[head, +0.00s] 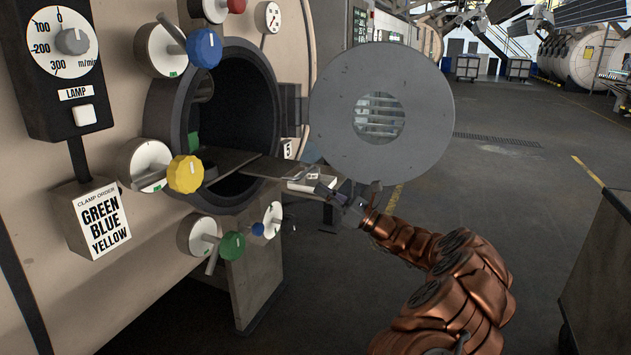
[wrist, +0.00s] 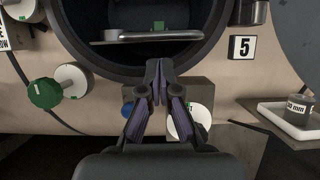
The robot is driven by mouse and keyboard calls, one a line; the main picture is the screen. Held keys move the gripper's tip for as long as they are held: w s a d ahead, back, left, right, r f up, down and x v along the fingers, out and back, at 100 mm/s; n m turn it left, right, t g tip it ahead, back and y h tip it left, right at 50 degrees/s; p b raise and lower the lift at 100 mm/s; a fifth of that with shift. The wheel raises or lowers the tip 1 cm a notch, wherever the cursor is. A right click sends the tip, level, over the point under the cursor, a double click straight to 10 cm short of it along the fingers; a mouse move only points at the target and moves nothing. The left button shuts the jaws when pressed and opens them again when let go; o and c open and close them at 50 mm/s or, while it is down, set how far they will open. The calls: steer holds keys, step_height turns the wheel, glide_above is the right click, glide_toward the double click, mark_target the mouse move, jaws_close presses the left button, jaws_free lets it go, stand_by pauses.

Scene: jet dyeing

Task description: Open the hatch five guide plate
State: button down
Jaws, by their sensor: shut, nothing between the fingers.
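The round hatch mouth (head: 257,95) beside the "5" label (wrist: 242,47) is open. Its grey round door (head: 335,100), with a small window, stands swung out to the right. A flat grey guide plate (head: 227,162) lies across the lower part of the mouth; in the wrist view it shows as a thin level plate (wrist: 150,37). My gripper (head: 345,193) is outside the mouth, right of the plate and below the door. In the wrist view my gripper (wrist: 156,78) has its fingertips together and empty, below the plate and apart from it.
A small blue knob (wrist: 127,108) and white disc (wrist: 188,122) sit below the mouth. A green knob (head: 232,246) and yellow knob (head: 185,174) stick out nearby. A white tray (wrist: 292,124) holds a jar (wrist: 299,110) at right. Open floor lies behind the door.

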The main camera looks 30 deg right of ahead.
steer(key=v, duration=0.8)
steer(key=shift+f, duration=0.3)
